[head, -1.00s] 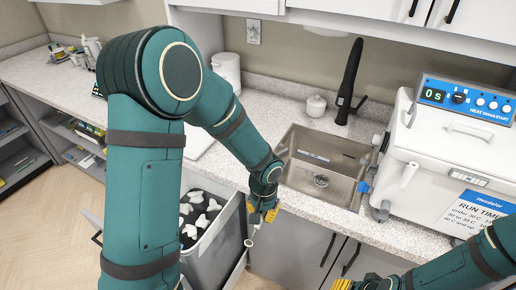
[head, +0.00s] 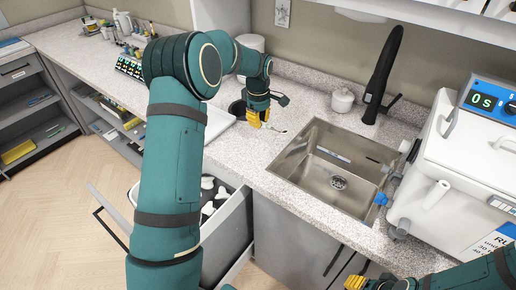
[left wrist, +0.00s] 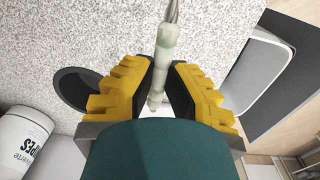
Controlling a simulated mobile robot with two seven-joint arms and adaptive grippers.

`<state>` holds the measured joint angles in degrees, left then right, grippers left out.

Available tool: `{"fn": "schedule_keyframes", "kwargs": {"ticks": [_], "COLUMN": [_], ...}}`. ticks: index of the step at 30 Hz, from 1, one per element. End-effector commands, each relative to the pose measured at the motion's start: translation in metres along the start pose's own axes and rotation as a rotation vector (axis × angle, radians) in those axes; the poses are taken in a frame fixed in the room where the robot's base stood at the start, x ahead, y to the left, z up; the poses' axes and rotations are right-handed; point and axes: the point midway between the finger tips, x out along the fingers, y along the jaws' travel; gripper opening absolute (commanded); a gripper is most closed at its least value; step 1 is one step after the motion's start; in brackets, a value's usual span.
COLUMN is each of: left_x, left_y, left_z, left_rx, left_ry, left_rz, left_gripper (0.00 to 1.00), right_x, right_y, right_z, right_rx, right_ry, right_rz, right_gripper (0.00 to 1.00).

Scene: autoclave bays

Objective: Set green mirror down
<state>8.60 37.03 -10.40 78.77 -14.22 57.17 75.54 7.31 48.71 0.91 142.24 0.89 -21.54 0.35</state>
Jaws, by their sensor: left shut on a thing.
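My left gripper (head: 258,118) is over the granite counter (head: 255,153), left of the sink. In the left wrist view its yellow-padded fingers (left wrist: 158,95) are shut on the green mirror (left wrist: 163,55), a slim pale green handle. The mirror's far end runs out of the top of that view. In the head view the mirror (head: 278,131) shows as a small light piece right of the fingertips. I cannot tell whether it touches the counter. My right gripper (head: 362,284) is at the bottom edge, partly cut off, its fingers unclear.
The sink (head: 318,180) lies to the right, with a black tap (head: 380,75) behind it. A black round holder (left wrist: 80,88) and a white tray (left wrist: 258,70) flank the left gripper. A drawer (head: 232,225) stands open below. The autoclave (head: 450,150) is at right.

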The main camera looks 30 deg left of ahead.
Motion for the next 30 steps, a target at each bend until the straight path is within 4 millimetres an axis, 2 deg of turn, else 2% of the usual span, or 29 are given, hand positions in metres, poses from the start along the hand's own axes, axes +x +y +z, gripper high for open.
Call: {"fn": "schedule_keyframes", "kwargs": {"ticks": [1, 6, 12, 19, 26, 30], "left_x": [0.004, 0.004, 0.009, 0.043, 0.064, 0.087], "left_y": [-0.001, -0.001, -0.003, -0.004, -0.005, -0.006], "left_z": [-0.001, -0.001, 0.0, 0.0, 0.0, 0.0], "left_rx": [-0.005, -0.004, -0.002, -0.001, 0.001, 0.0], "left_ry": [0.0, 0.0, 0.0, -0.001, -0.001, -0.001], "left_rz": [0.017, 0.082, 0.118, 0.117, 0.117, 0.116], "left_gripper": [0.0, 0.0, 0.0, 0.0, 0.0, 0.0], "right_x": [0.009, 0.028, 0.035, 0.039, 0.042, 0.045], "right_y": [0.004, 0.011, 0.013, 0.015, 0.016, 0.017], "right_z": [0.003, 0.013, 0.018, 0.02, 0.021, 0.022], "right_rx": [-0.001, -0.007, -0.01, -0.012, -0.012, -0.013], "right_ry": [-0.006, -0.025, -0.035, -0.039, -0.042, -0.044], "right_rz": [0.0, -0.002, -0.003, -0.004, -0.004, -0.004], "right_gripper": [0.47, 0.47, 0.47, 0.47, 0.47, 0.47]}}
